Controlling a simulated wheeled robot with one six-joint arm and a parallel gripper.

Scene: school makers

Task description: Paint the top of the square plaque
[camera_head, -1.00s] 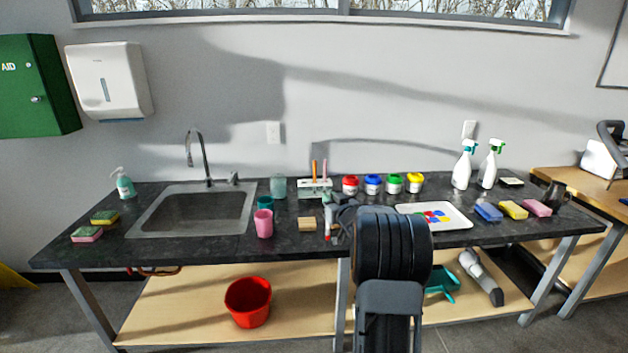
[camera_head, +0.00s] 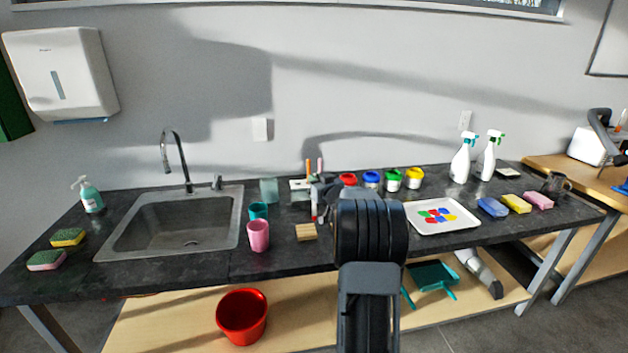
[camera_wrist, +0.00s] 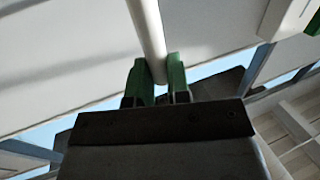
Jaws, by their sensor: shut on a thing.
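A small square wooden block (camera_head: 306,232), which looks like the plaque, lies flat on the dark counter with bare wood on top. My gripper (camera_head: 316,200) is above the counter behind it, beside the brush holder, partly hidden by my arm. In the wrist view my gripper's green fingers (camera_wrist: 157,82) are shut on a pale, round rod (camera_wrist: 148,35), which looks like a brush handle; its tip is out of view. The brush holder (camera_head: 298,186) has an orange and a pink handle standing up. Paint pots, red (camera_head: 348,180), blue (camera_head: 371,179), green (camera_head: 392,180) and yellow (camera_head: 414,178), stand to the right.
A pink cup (camera_head: 258,236) and a teal cup (camera_head: 258,211) stand left of the block, next to the sink (camera_head: 190,225). A white palette (camera_head: 462,226) with colour patches lies to the right. Sponges and two spray bottles (camera_head: 460,160) are further right.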

